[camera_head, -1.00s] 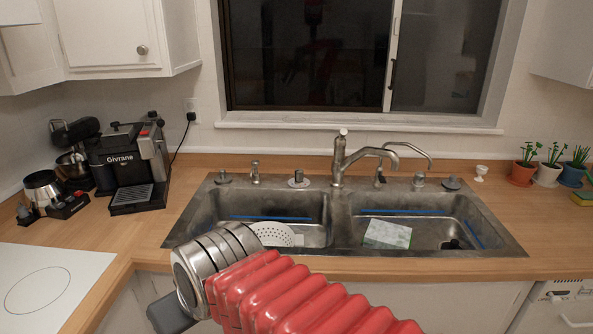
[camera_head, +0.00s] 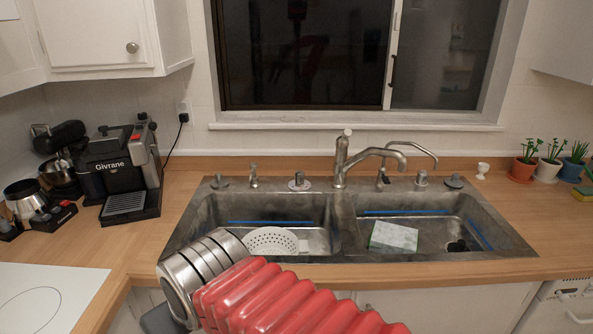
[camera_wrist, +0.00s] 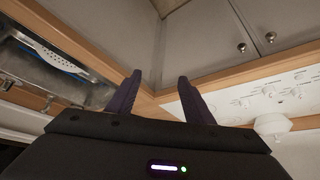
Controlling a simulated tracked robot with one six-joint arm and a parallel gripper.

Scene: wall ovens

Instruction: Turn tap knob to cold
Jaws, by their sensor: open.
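The silvery tap (camera_head: 341,165) stands upright behind the divider of the double sink (camera_head: 345,215). Its spout reaches right over the right basin. A small knob (camera_head: 347,132) sits on its top; which way it is turned I cannot tell. My gripper (camera_wrist: 158,76) shows in the wrist view with its two dark fingers apart and nothing between them. It points at the counter corner and the cabinet fronts. In the head view my arm is in front of the sink, low and left, well apart from the tap; its gripper fingers are hidden there.
A second, thinner spout (camera_head: 425,152) stands right of the tap. A white colander (camera_head: 271,241) and a pale green-white sponge or cloth (camera_head: 394,237) are in the basins. A coffee machine (camera_head: 125,175) is left, potted plants (camera_head: 549,170) right. The window is behind.

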